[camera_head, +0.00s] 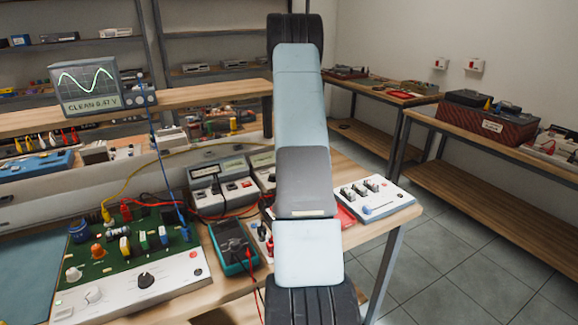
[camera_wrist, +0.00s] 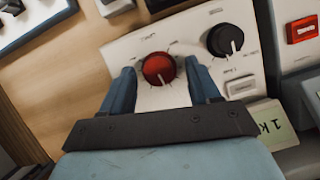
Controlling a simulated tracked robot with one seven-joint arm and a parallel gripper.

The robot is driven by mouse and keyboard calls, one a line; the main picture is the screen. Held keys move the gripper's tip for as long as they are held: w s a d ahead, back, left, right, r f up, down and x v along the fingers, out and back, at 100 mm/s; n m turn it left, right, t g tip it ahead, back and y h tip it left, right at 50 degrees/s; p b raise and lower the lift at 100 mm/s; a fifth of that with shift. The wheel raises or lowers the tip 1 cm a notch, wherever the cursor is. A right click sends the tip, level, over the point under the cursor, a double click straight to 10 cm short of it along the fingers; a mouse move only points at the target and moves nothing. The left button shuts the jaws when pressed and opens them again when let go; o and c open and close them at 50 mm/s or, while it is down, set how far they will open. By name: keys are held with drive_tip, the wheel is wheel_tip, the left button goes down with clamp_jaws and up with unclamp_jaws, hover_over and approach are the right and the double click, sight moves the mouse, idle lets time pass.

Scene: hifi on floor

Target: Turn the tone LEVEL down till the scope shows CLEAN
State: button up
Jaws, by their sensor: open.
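The scope (camera_head: 90,87) stands on the shelf at upper left in the head view. Its screen shows a smooth green wave and reads "CLEAN 0.47 V". In the wrist view a red knob (camera_wrist: 159,68) with a white pointer line sits on a white panel (camera_wrist: 130,45); its small lettering is too blurred to read surely. My gripper (camera_wrist: 162,78) is open, with one blue finger on each side of the red knob. A small gap seems to show on both sides. In the head view my arm hides the gripper and the knob.
A black knob (camera_wrist: 225,40) sits close right of the red one, and a red switch (camera_wrist: 302,29) lies beyond. A green circuit board (camera_head: 130,240), a teal meter (camera_head: 233,247) and a white switch box (camera_head: 374,197) crowd the bench. Cables run across it.

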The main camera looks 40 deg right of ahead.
drive_tip(key=shift+r, duration=0.5)
wheel_tip(320, 180, up, 2)
drive_tip(key=shift+r, duration=0.25)
drive_tip(key=s+a+r, duration=0.7)
drive_tip(key=s+r, duration=0.2)
drive_tip(key=s, duration=0.3)
drive_tip(key=shift+a+r, duration=0.15)
drive_tip(key=shift+r, duration=0.05)
drive_tip(key=shift+w, duration=0.15)
